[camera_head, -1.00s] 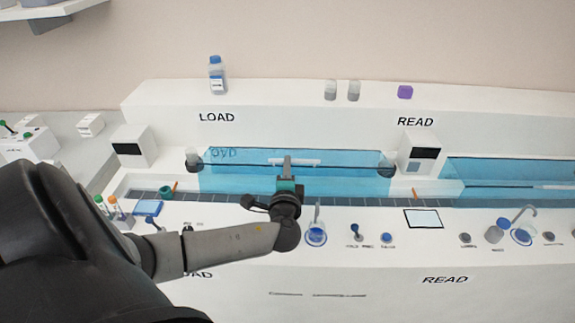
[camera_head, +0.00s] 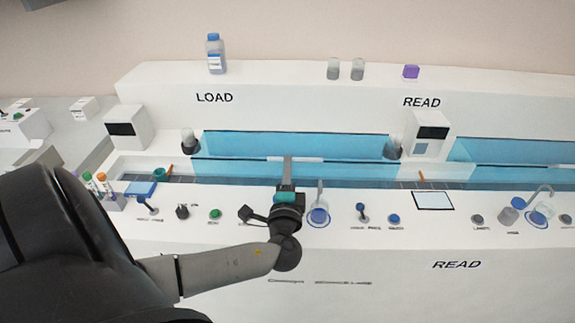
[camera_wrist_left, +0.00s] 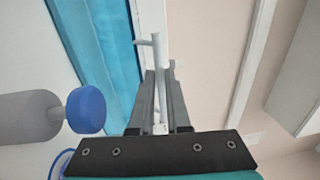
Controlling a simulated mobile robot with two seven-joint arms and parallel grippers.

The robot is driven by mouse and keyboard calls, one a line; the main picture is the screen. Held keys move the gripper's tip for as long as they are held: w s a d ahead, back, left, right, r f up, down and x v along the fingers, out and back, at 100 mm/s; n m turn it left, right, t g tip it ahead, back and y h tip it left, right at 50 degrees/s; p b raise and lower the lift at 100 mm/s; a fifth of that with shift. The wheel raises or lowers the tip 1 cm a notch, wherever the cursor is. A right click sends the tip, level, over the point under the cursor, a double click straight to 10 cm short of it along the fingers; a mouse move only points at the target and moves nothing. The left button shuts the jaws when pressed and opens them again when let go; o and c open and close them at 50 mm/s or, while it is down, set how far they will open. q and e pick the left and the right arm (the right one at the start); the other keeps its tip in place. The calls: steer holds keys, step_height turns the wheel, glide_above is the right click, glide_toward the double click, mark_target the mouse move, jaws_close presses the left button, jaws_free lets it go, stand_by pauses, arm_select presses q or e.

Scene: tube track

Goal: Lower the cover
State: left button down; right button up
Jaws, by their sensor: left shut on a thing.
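The LOAD cover (camera_head: 235,170) is a translucent blue panel along the LOAD section of the track, in the middle of the head view. Its white handle bar (camera_head: 311,159) runs along the panel's upper edge. My left gripper (camera_head: 287,163) reaches it from the front and is shut on the bar. In the left wrist view the white bar (camera_wrist_left: 157,70) lies between the fingers of the left gripper (camera_wrist_left: 160,100), with blue panel (camera_wrist_left: 105,45) beside it. My right gripper is not in view.
A blue-capped bottle (camera_head: 215,55), grey jars (camera_head: 333,69) and a purple block (camera_head: 411,72) stand on the back ledge. White boxes (camera_head: 430,132) flank the LOAD section. Knobs and a blue-rimmed cup (camera_head: 318,216) are on the front panel near my arm.

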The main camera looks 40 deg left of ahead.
arm_select(q)
steer(key=shift+s+d+f, duration=0.1)
steer(key=shift+s+f, duration=0.1)
steer(key=shift+f, duration=0.35)
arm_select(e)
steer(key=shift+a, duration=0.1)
arm_select(q)
steer(key=c, duration=1.2)
jaws_free()
steer(key=shift+c, duration=0.2)
steer(key=shift+o, duration=0.4)
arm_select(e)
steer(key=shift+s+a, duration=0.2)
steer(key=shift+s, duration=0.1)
arm_select(q)
steer(key=shift+r, duration=0.1)
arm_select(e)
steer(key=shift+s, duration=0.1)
arm_select(q)
steer(key=p+v, duration=0.1)
steer(key=v, duration=1.4)
steer(key=shift+r, duration=0.15)
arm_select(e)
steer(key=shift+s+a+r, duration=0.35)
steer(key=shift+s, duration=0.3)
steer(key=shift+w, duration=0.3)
